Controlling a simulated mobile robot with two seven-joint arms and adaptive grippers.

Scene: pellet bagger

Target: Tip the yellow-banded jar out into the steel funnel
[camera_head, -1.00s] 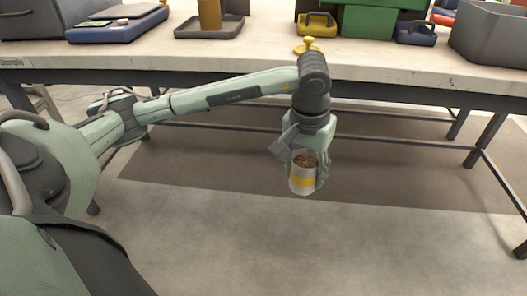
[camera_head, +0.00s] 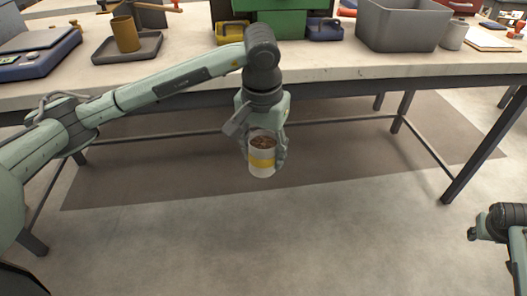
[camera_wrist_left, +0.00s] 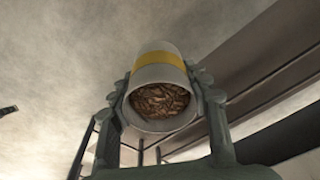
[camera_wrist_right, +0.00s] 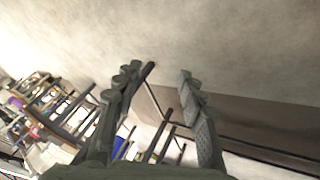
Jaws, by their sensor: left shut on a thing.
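The yellow-banded jar (camera_head: 261,170) is pale with a yellow band and hangs in front of the table edge, below the table top. It is near upright, its open mouth up, with brown pellets inside. My left gripper (camera_head: 262,148) is shut on it, a finger on each side. The left wrist view shows the jar (camera_wrist_left: 158,72) and the pellets in its mouth, between the fingers (camera_wrist_left: 162,92). My right gripper (camera_wrist_right: 158,82) is open and empty in the right wrist view. I cannot make out the steel funnel in any view.
The table (camera_head: 330,62) runs across behind the jar. On it stand a brown cylinder (camera_head: 125,34) in a dark tray (camera_head: 150,50), a blue scale (camera_head: 38,64), a green box (camera_head: 278,22), a grey bin (camera_head: 403,28) and a pale cup (camera_head: 453,36). The floor in front is clear.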

